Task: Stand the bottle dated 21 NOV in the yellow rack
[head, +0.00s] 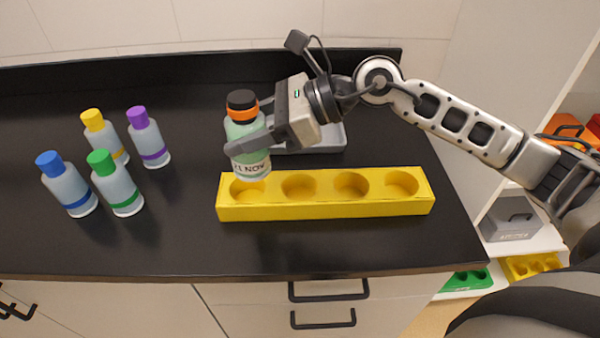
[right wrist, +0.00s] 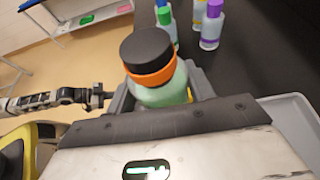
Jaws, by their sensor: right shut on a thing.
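The bottle dated 21 NOV (head: 246,135) is clear with green contents, a black cap and an orange band; its label reads "NOV" with the digits partly covered. My right gripper (head: 250,138) is shut on it and holds it upright, over or at the leftmost hole of the yellow rack (head: 330,208). I cannot tell whether its base is inside the hole. The bottle also shows in the right wrist view (right wrist: 155,70), between the fingers. The rack has several round holes in a row; the others look empty.
Bottles with yellow (head: 93,120), purple (head: 138,117), blue (head: 49,164) and green (head: 101,162) caps stand on the black counter at left. A grey tray (head: 325,142) lies behind the rack. The counter between bottles and rack is clear.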

